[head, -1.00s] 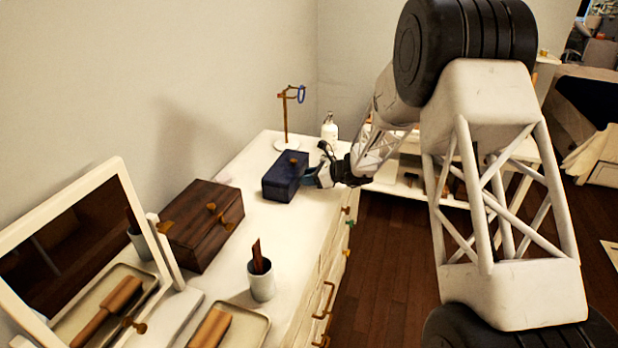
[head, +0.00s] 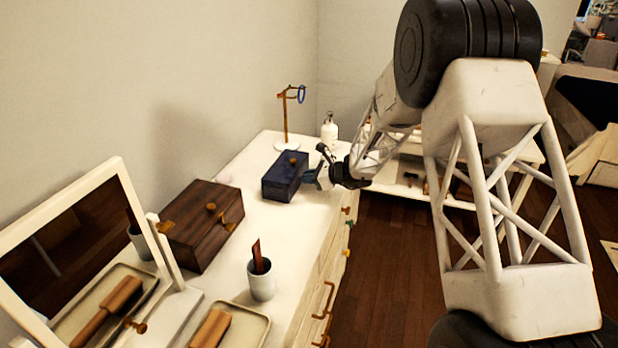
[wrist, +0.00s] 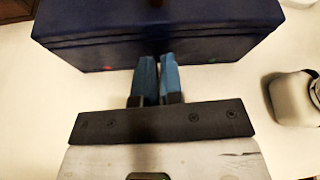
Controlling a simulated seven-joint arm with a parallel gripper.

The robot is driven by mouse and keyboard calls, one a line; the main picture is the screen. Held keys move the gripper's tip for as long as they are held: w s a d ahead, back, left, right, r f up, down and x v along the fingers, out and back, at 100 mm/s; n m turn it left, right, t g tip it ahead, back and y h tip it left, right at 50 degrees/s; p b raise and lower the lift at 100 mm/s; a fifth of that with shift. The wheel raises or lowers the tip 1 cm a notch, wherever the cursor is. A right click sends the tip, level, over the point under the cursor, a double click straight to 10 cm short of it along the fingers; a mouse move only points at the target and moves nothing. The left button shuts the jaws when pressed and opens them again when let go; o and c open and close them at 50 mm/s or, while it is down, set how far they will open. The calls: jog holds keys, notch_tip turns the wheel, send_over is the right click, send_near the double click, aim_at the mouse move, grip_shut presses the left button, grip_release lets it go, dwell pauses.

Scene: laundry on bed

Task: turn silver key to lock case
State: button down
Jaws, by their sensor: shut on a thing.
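The dark blue case (head: 285,178) sits with its lid closed on the white dresser top. Its front face fills the top of the wrist view (wrist: 100,52). My gripper (head: 307,177) is at the case's right-hand side in the head view. In the wrist view its two blue fingers (wrist: 158,62) are nearly together, with their tips at the middle of the case front. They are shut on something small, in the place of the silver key. The key itself and the lock are hidden by the fingers.
A stand with a blue ring (head: 287,120) and a white bottle (head: 329,130) are behind the case. A brown wooden box (head: 203,225), a cup (head: 261,282) and a mirror (head: 75,250) are nearer. Dresser top between the boxes is clear.

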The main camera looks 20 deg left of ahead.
jog(key=shift+s+n+t, duration=0.2)
jog(key=shift+n+t, duration=0.5)
jog(key=shift+n, duration=0.3)
jog(key=shift+s+f+n+t+y, duration=0.15)
jog(key=shift+n+t, duration=0.25)
jog(key=shift+n, duration=0.35)
jog(key=shift+s+f+n+t+y, duration=0.15)
jog(key=shift+n+t, duration=0.25)
jog(key=shift+n, duration=0.35)
jog(key=shift+w, duration=0.1)
jog(key=c, duration=1.3)
grip_release()
jog(key=shift+o, duration=0.2)
jog(key=shift+d+r, duration=0.1)
jog(key=shift+d, duration=0.05)
jog(key=shift+v, duration=3.8)
